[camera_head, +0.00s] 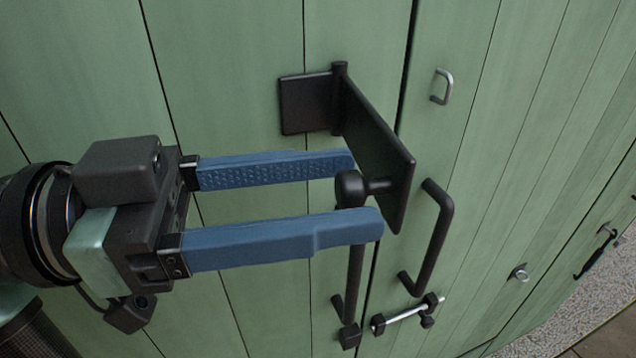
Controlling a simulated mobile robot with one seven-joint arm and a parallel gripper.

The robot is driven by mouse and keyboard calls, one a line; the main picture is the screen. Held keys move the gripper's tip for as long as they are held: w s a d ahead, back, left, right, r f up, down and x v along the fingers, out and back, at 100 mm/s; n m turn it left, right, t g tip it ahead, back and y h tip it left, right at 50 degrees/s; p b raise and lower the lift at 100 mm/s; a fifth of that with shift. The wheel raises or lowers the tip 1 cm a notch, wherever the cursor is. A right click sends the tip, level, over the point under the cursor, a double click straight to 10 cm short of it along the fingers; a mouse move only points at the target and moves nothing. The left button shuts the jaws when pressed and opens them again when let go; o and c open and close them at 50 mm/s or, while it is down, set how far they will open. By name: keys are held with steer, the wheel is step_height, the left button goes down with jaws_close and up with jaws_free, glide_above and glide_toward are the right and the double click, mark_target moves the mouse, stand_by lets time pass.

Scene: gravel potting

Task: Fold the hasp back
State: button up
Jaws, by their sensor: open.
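The hasp is a black plate (377,140) hinged to a small black mounting plate (306,103) on the green door. Its leaf stands out from the door, swung partway open, with a round black knob (350,187) on its near side. My gripper (367,190) comes in from the left with two blue fingers. The fingers are open, one above and one below the knob, their tips close to the leaf. Whether either finger touches the knob or the leaf, I cannot tell. A metal staple (441,87) is on the panel to the right, clear of the leaf.
Below the hasp are a black pull handle (431,238) and another black handle (354,286), partly hidden by the lower finger. A small bolt latch (407,314) sits beneath them. A ring fitting (519,272) and gravel ground (597,283) lie at the right.

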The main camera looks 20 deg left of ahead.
steer(key=b+v, duration=0.3)
steer(key=v, duration=1)
stand_by(0.5)
